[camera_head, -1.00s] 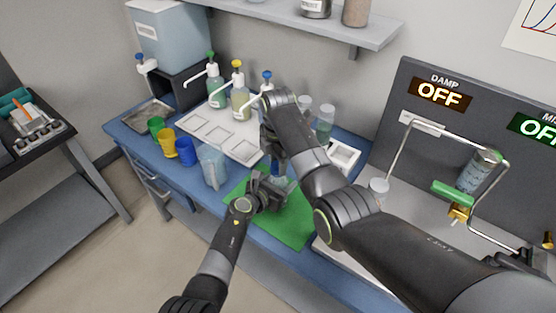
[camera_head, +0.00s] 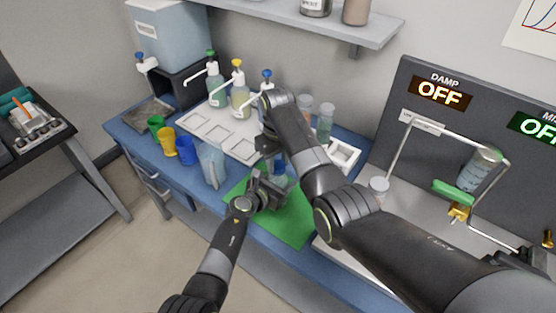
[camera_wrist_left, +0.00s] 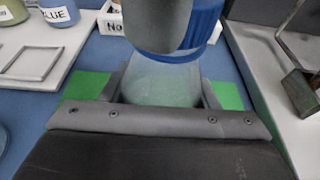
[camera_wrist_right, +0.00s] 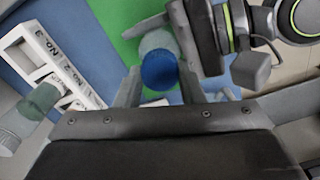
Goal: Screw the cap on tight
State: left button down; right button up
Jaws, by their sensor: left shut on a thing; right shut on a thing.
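A clear jar (camera_wrist_left: 165,85) stands upright between the fingers of my left gripper (camera_head: 272,187), which is shut on its body above the green mat (camera_head: 295,222). A blue cap (camera_wrist_right: 158,70) sits at the jar's top; it also shows in the left wrist view (camera_wrist_left: 203,28). My right gripper (camera_wrist_right: 158,92) comes from above and is shut on the cap. In the left wrist view a right gripper finger covers part of the cap. I cannot tell how tightly the cap sits on the jar.
Green, yellow and blue cups (camera_head: 167,142) and a clear pitcher (camera_head: 212,165) stand left of the mat. Pump bottles (camera_head: 240,98) and a white tray (camera_head: 205,127) are behind. A white rack (camera_head: 343,157) and machine panel (camera_head: 440,120) are at right.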

jog(key=m, duration=1.5)
jog(key=shift+m, duration=0.3)
jog(key=m, duration=0.6)
jog(key=shift+w, duration=0.1)
jog(key=m, duration=1.3)
jog(key=o, duration=1)
jog(key=shift+c, duration=0.2)
